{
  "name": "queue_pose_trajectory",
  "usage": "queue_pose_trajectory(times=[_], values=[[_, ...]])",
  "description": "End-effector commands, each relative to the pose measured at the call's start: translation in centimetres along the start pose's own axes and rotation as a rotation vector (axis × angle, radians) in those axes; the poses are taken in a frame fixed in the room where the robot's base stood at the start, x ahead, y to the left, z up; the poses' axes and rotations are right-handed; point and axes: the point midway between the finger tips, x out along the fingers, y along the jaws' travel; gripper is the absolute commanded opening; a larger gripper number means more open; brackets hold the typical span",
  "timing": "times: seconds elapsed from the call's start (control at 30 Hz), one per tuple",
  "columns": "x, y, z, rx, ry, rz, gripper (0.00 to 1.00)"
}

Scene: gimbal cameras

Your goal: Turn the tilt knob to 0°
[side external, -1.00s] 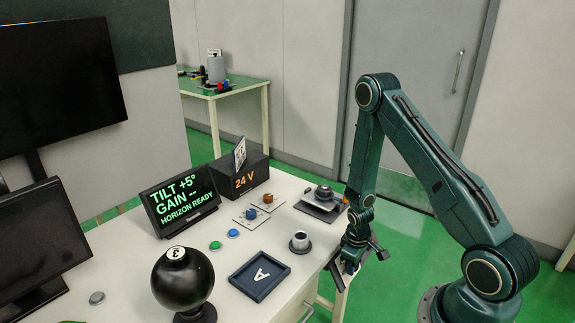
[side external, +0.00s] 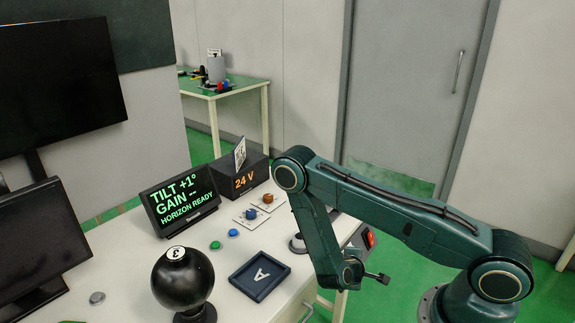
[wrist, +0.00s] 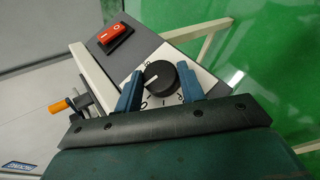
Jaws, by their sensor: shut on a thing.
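In the wrist view, the tilt knob (wrist: 160,75) is round and black with a white pointer line, on a white dial plate (wrist: 205,85) with printed marks. My gripper (wrist: 160,88) has its two blue fingers on either side of the knob, shut on it. The pointer points left, toward the left finger. In the side view, the display (side external: 180,202) reads TILT +1°, GAIN --, HORIZON READY.
A red rocker switch (wrist: 110,36) sits on the grey box beside the dial; it also shows in the side view (side external: 369,238). A blue knob (side external: 251,213), an orange knob (side external: 267,198), a dark tray (side external: 260,275) and a black ball (side external: 182,280) stand on the table.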

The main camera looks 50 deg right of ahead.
Motion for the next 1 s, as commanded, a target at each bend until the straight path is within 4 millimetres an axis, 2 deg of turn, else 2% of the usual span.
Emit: queue_pose_trajectory(times=[0.3,0.8,0.83,0.93,1.0], values=[[0.07,-0.18,-0.01,-0.060,0.008,0.103,0.16],[0.11,-0.11,0.07,-0.068,0.005,0.121,0.16],[0.11,-0.10,0.08,-0.068,0.005,0.121,0.43],[0.10,-0.12,0.08,-0.068,0.005,0.120,0.61],[0.09,-0.13,0.08,-0.069,0.005,0.120,0.61]])
